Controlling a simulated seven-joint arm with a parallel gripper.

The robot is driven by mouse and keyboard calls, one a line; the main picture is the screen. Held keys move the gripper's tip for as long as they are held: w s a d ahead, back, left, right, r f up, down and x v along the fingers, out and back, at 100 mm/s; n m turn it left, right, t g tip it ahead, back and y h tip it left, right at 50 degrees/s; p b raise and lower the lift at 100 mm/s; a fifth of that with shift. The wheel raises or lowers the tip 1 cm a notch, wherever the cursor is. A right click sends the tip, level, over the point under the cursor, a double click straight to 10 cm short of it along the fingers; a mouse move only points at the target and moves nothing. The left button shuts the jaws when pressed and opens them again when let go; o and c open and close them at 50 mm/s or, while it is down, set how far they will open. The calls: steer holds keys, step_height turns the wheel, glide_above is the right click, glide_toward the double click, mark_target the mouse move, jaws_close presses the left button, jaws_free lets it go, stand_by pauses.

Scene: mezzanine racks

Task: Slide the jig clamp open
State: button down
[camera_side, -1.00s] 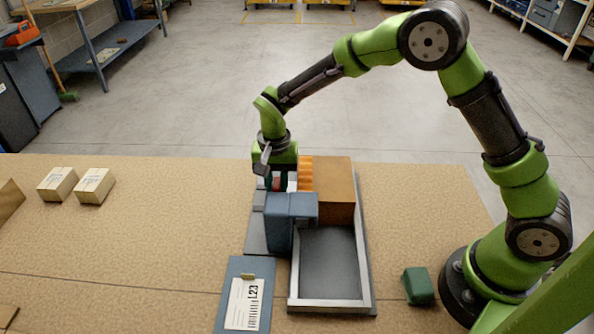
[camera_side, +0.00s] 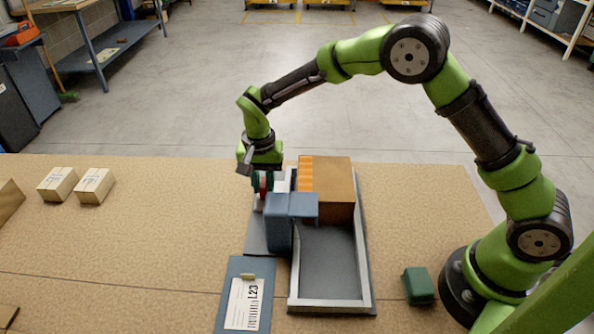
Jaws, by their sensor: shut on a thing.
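The jig is a grey metal-framed bed (camera_side: 364,280) on the bench, with a brown block (camera_side: 334,188) in its back end. An orange ridged face (camera_side: 305,174) is on the block's left side. The jig clamp shows a pale slide piece (camera_side: 281,184) and a red part (camera_side: 268,182), left of the orange face with a gap between. My gripper (camera_side: 260,178) points down at the clamp's left end and is shut on the clamp. The fingertips are small and partly hidden. A blue-grey block (camera_side: 291,210) stands in front and hides the clamp's lower part.
A blue board with a white label (camera_side: 243,302) lies in front of the jig. A green block (camera_side: 418,286) sits right of it. Two cartons (camera_side: 57,184) (camera_side: 94,186) stand at the left. The bench between cartons and jig is clear.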

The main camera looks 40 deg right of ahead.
steer(key=c, duration=1)
jaws_free()
steer(key=shift+w+a, duration=0.15)
steer(key=shift+a, duration=0.05)
steer(key=shift+c, duration=0.2)
steer(key=shift+r, duration=0.15)
step_height(320, 180, up, 17)
steer(key=shift+f, duration=0.2)
